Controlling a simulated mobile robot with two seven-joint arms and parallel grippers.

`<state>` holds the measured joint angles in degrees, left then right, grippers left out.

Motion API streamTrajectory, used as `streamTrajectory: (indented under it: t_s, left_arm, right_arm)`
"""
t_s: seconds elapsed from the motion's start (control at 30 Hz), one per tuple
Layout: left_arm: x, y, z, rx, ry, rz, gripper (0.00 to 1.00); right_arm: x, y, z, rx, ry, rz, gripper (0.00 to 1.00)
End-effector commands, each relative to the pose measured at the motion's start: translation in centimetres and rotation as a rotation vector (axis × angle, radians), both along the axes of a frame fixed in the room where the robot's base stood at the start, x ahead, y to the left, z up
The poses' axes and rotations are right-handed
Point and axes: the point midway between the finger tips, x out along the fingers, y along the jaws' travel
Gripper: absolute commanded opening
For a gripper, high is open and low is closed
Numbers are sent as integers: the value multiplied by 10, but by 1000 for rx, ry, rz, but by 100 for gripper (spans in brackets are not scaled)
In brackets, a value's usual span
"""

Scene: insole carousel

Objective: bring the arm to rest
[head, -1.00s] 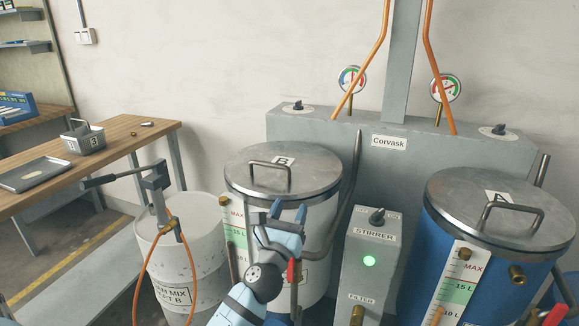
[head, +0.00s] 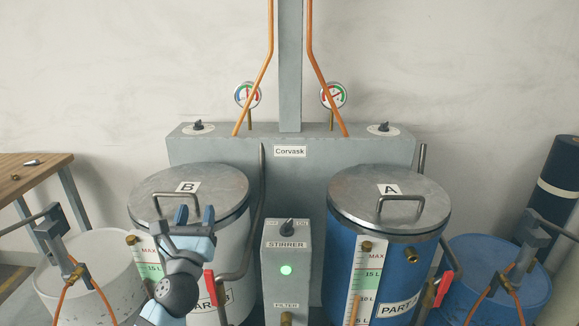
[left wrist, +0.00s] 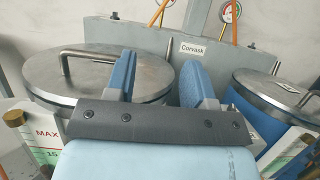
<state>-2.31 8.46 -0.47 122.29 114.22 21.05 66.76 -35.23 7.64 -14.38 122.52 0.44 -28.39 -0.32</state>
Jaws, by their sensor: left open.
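My left gripper (head: 191,214) is open and empty in the head view. Its two blue fingers point up in front of the metal lid (head: 225,181) of tank B, and hide part of the tank's front. In the left wrist view the fingers (left wrist: 160,78) stand apart with nothing between them; the lid of tank B (left wrist: 105,75) is behind them at the left. I cannot tell whether the fingers touch the tank. My right gripper is not in view.
The stirrer box (head: 287,255) with a lit green lamp stands between tank B and blue tank A (head: 340,250). A white drum (head: 85,280) with a lever pump is at the left, a blue drum (head: 505,275) at the right. A wooden bench (head: 40,175) is at far left.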

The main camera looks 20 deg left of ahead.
Motion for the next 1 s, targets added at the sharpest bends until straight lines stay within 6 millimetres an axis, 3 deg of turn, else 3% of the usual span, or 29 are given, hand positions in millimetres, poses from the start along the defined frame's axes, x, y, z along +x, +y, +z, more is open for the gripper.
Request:
streamTrajectory:
  t_s: [0.17, 0.33, 0.47, 0.7, 0.8, 1.0]
  left_arm:
    - [-5, -9, -7, 114, 21, 14, 49]
    - [-27, -50, -42, 617, 101, 60, 49]
    - [-53, -94, -87, 1145, 167, 73, 49]
    - [-115, -158, -191, 2097, 197, -2, 49]
    - [-141, -170, -227, 2411, 169, -55, 49]
    - [-188, -178, -281, 2893, 72, -176, 49]
  right_arm:
    - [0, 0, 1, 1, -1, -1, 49]
    - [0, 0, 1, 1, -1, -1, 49]
    - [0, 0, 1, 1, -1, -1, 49]
    - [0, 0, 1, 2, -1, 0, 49]
    - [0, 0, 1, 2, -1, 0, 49]
    - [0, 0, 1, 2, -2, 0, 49]
